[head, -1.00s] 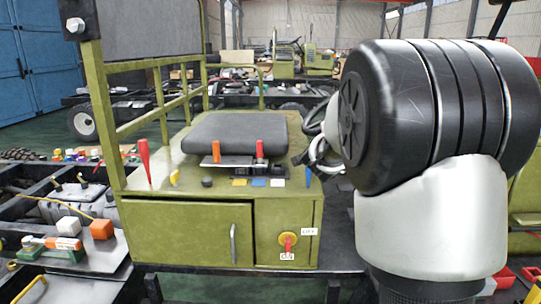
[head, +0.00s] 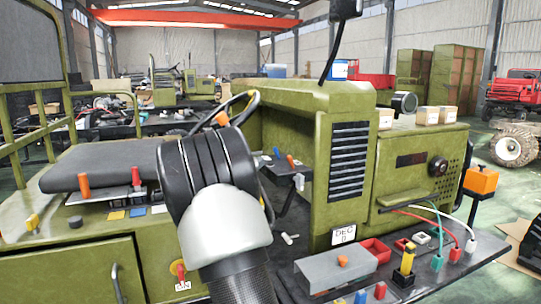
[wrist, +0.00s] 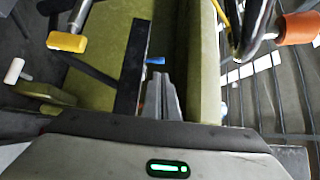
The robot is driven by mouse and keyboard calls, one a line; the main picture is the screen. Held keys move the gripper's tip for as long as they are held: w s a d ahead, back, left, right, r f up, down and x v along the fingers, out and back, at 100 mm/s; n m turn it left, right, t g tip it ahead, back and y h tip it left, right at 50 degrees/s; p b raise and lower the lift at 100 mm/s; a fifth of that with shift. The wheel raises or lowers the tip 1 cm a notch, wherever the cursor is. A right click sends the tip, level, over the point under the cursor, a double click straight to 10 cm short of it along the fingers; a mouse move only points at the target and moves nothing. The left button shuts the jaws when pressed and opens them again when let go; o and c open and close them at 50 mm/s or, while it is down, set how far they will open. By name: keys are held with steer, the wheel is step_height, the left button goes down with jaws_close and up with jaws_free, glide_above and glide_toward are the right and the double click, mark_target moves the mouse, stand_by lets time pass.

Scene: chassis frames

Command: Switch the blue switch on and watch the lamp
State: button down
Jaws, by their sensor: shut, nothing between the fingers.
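My gripper (wrist: 165,95) shows in the wrist view, with its grey fingers closed together and empty. A small blue piece (wrist: 155,60) lies just beyond the fingertips, beside a black bar; I cannot tell if they touch. In the head view a small blue lever (head: 277,152) stands beside an orange one on the dark panel right of my arm. Another blue-topped piece (head: 361,297) is at the bottom edge. I cannot tell which is the task's switch. A round black lamp-like housing (head: 405,101) sits on the green hood; no glow shows. My arm hides the gripper in the head view.
A black seat (head: 105,165) and green cabinet (head: 70,270) are left of my arm. A steering wheel (head: 240,105) is behind it. The wrist view shows a yellow-handled lever (wrist: 67,42) and an orange knob (wrist: 298,28).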

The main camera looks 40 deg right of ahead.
mark_target(275, 150)
steer(key=x, duration=1)
steer(key=shift+w+d, duration=0.15)
steer(key=shift+d, duration=0.1)
steer(key=shift+r+p, duration=0.1)
steer(key=shift+p, duration=0.25)
